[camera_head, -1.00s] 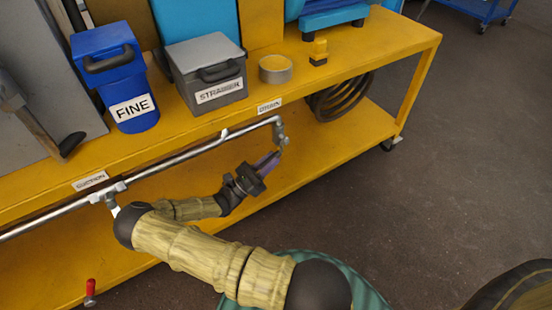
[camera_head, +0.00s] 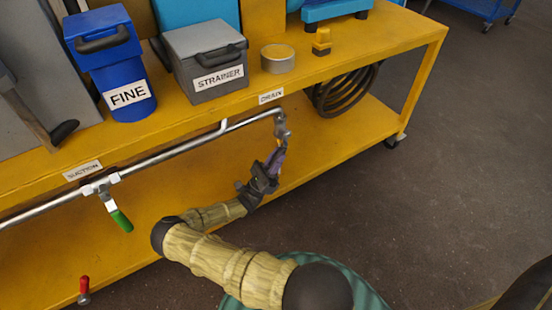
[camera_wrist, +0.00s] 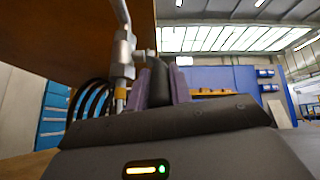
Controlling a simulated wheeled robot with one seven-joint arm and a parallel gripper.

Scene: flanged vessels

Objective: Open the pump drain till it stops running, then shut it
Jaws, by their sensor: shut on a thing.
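The drain valve (camera_head: 281,128) hangs at the right end of the metal pipe, under the white DRAIN label (camera_head: 271,97). In the wrist view the valve body (camera_wrist: 123,58) is grey metal with a brass-coloured outlet (camera_wrist: 120,95). My gripper (camera_head: 277,157) is just below the valve. In the wrist view its two purple fingers are shut on a dark drain handle (camera_wrist: 158,84), which sticks out beside the valve body. I cannot make out any liquid running from the outlet.
A green-handled valve (camera_head: 121,219) hangs near the SUCTION label (camera_head: 83,171). A red handle (camera_head: 84,285) is at the lower left. The yellow bench (camera_head: 415,75) carries a blue FINE bin (camera_head: 112,65) and a grey STRAINER box (camera_head: 205,58). A coiled dark hose (camera_head: 345,88) lies beneath.

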